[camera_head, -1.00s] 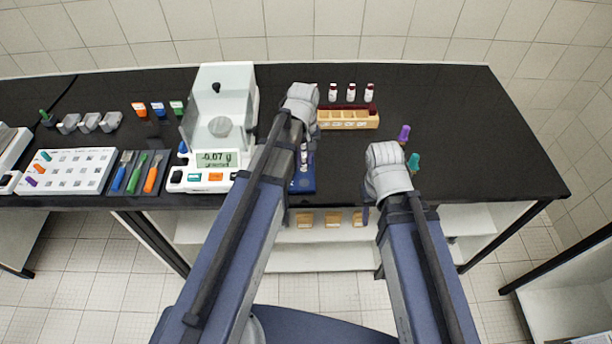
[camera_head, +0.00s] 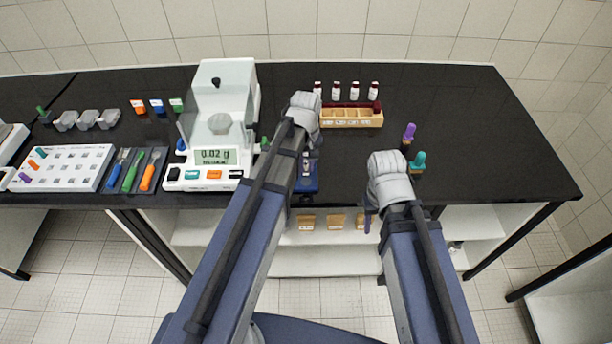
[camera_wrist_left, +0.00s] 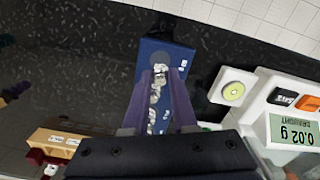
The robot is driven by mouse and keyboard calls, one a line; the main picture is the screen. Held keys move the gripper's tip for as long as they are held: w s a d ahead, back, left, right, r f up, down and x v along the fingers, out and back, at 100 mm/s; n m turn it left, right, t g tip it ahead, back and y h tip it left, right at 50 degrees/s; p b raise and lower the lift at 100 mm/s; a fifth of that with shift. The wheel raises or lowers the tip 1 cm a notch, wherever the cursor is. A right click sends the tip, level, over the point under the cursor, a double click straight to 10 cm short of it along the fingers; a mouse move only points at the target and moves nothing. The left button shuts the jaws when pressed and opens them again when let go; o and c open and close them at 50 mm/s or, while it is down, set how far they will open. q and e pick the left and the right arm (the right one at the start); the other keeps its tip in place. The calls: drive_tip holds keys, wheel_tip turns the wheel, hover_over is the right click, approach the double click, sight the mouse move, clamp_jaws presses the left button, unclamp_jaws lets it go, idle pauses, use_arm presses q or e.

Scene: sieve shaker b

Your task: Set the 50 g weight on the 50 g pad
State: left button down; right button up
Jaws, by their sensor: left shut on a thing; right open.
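A blue weight block (camera_head: 308,182) lies near the front edge of the bench, partly hidden by my left arm. In the left wrist view the blue block (camera_wrist_left: 184,58) carries silver weights in a row and a dark round pad (camera_wrist_left: 160,58) near one end. My left gripper (camera_wrist_left: 160,76) is over the block, its purple fingers shut on a small silver weight (camera_wrist_left: 158,72). I cannot read the weight's marking or tell whether it touches the pad. My right gripper (camera_head: 370,213) is open, near the front edge, its fingers mostly hidden by its arm.
A balance (camera_head: 222,120) reading 0.02 g stands left of the block. A wooden rack (camera_head: 350,117) with vials (camera_head: 355,92) behind it stands at the back.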

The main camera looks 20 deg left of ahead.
sight(306, 168)
use_arm(q)
drive_tip(key=shift+f+b, duration=1.7)
drive_tip(key=shift+f, duration=0.1)
drive_tip(key=shift+f, duration=0.25)
drive_tip(key=c, duration=0.7)
unclamp_jaws()
drive_tip(key=shift+r, duration=0.1)
drive_tip(key=shift+r, duration=0.15)
wheel_tip(306, 168, up, 12)
drive_tip(key=p, duration=1.2)
drive_tip(key=s+d+m, duration=0.3)
drive_tip(key=s, duration=0.1)
drive_tip(key=s+d+m, duration=0.4)
drive_tip(key=s, duration=0.1)
drive_tip(key=s+d+m+y, duration=0.1)
drive_tip(key=s+d+m, duration=0.2)
drive_tip(key=s, duration=0.2)
drive_tip(key=shift+s+d+m, duration=0.15)
drive_tip(key=shift+d+m, duration=0.1)
drive_tip(key=shift+m, duration=0.05)
